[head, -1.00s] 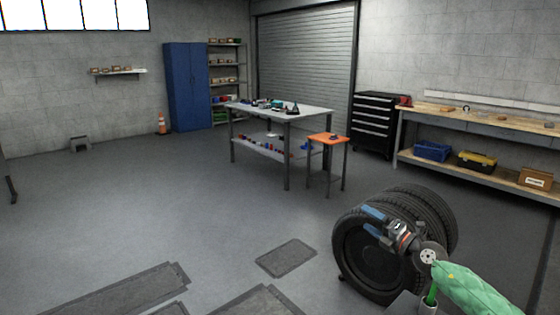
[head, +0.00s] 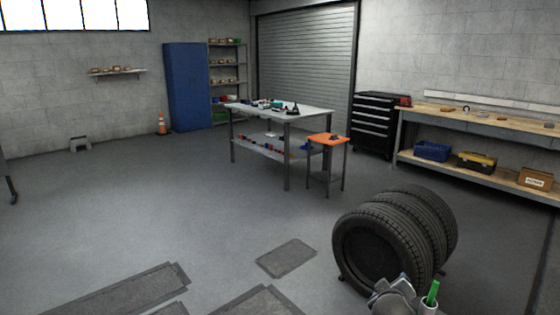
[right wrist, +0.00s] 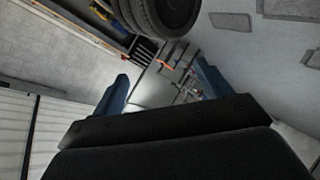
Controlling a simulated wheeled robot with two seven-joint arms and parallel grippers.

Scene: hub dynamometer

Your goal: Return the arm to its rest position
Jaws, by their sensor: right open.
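My right gripper (right wrist: 162,72) shows in the right wrist view. Its two blue fingers are spread wide and nothing is between them. In the head view only grey and green pieces of my right arm (head: 398,296) show at the bottom right edge, in front of the tires; the gripper itself is out of that view. The row of black tires (head: 372,248) stands upright on the floor, and a tire also shows at the top of the right wrist view (right wrist: 168,14), apart from the fingers. My left gripper is not in view.
An orange-topped stool (head: 328,139) stands beside a grey worktable (head: 315,112) with tools. A long wooden bench (head: 480,116) and black tool chest (head: 373,125) line the right wall. Flat dark plates (head: 286,258) lie on the floor.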

